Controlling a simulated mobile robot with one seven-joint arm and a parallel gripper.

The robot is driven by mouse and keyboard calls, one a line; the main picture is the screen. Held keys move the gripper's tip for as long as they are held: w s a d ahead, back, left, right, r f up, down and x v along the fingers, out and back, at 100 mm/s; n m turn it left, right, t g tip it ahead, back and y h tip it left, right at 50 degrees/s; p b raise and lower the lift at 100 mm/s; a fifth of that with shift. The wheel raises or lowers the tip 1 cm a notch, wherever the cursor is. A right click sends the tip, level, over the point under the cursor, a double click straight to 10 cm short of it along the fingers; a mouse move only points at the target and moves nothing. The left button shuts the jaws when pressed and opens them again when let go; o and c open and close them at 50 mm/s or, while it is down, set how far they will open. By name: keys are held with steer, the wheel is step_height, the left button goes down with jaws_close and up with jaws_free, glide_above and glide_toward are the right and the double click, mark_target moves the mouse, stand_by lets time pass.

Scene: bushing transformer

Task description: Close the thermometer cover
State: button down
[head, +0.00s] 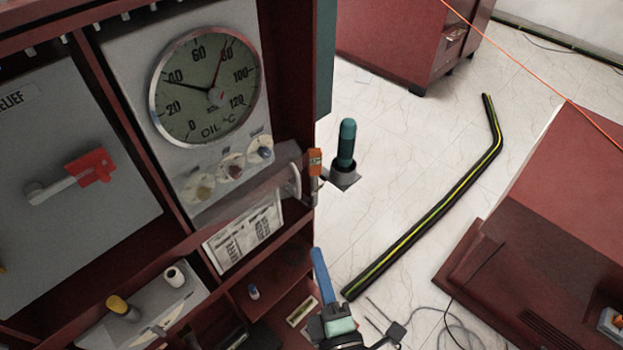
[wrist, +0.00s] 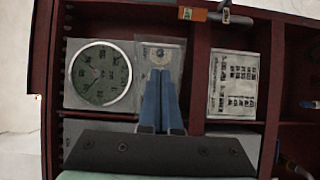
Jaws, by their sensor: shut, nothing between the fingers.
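The thermometer (head: 208,86), a round oil temperature dial on a grey panel, is at the upper left in the head view and at the left in the wrist view (wrist: 100,75). A clear cover (head: 248,188) appears to stand open, sticking out below the dial's knobs in the head view. It is see-through and its outline is hard to follow. An orange tag (head: 315,162) is near its outer end. My gripper (head: 318,252) has blue fingers pressed together, empty, below that tag and apart from it. In the wrist view the fingers (wrist: 160,74) point towards the cabinet.
A dark red cabinet frame (wrist: 198,70) surrounds the panels. A printed label (wrist: 233,84) lies in the neighbouring compartment. A green-handled part (head: 346,145) stands beside the cabinet. A black and yellow tube (head: 430,215) lies on the pale floor. Red cabinets (head: 400,40) stand beyond.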

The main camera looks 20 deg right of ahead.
mark_target(298, 190)
steer(key=p+x, duration=0.2)
steer(key=x, duration=1.1)
steer(key=shift+w+f+p, duration=0.15)
steer(key=shift+f+p, duration=0.05)
steer(key=shift+p, duration=0.2)
steer(key=shift+w, duration=0.1)
steer(key=shift+b+x, duration=0.95)
steer(key=shift+x, duration=3.4)
